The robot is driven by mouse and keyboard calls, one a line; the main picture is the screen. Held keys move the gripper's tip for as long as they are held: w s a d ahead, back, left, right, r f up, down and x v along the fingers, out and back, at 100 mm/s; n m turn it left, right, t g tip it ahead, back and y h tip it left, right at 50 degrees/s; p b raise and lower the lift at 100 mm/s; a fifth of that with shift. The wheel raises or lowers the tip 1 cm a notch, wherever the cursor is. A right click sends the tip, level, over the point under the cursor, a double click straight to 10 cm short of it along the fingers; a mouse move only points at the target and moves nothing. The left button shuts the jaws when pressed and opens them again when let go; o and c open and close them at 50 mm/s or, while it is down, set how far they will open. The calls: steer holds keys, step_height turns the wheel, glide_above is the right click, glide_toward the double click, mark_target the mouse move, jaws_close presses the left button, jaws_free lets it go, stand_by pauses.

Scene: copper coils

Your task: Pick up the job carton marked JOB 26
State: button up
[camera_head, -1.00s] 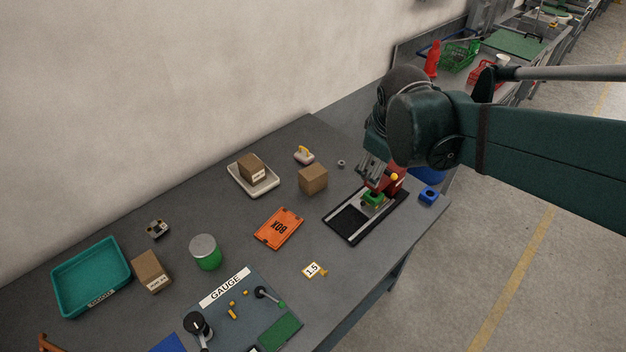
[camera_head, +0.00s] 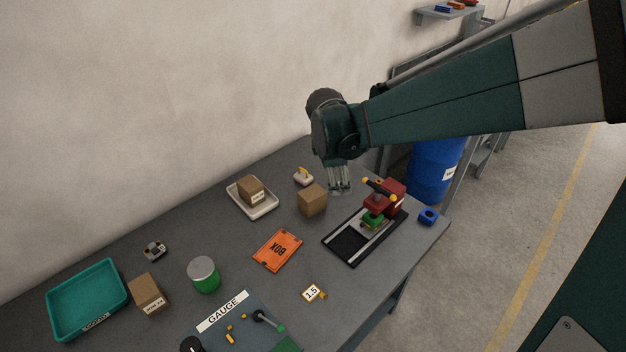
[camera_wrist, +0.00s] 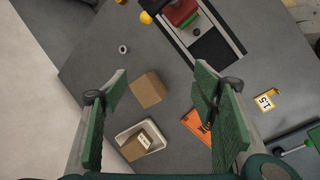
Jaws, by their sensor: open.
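Three brown cartons stand on the grey table. One carton with a white label (camera_head: 250,189) sits in a white tray (camera_head: 269,210); it also shows in the wrist view (camera_wrist: 133,149). A second carton (camera_head: 312,200) shows no label and stands right of the tray. A third carton with a white label (camera_head: 148,293) stands beside the teal bin at the left. The label numbers are too small to read. My gripper (camera_head: 340,190) is open and empty, above the table by the unlabelled carton. In the wrist view that carton (camera_wrist: 148,90) appears between the fingers, below them.
A red press on a black base (camera_head: 340,246) stands right of my gripper. A teal bin (camera_head: 124,293) stands at left. The wall runs behind.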

mark_target(309, 195)
steer(key=w+a+f+n, duration=0.2)
steer(key=a+f, duration=0.1)
steer(key=f, duration=0.1)
steer(key=w+a+f+n+h, duration=0.1)
steer(key=w+a+f+n, duration=0.2)
steer(key=a+f, duration=0.1)
steer(key=w+a+f+n, duration=0.2)
steer(key=a+f, duration=0.2)
steer(key=f, duration=0.2)
steer(key=shift+w+f+g, duration=0.25)
steer(key=shift+w+g, duration=0.15)
steer(key=shift+d+f+h, duration=0.1)
steer(key=shift+h, duration=0.2)
steer(key=shift+x, duration=1.15)
steer(key=shift+w, duration=0.1)
steer(key=shift+x, duration=2.6)
steer(key=shift+c, duration=0.5)
steer(key=c, duration=1)
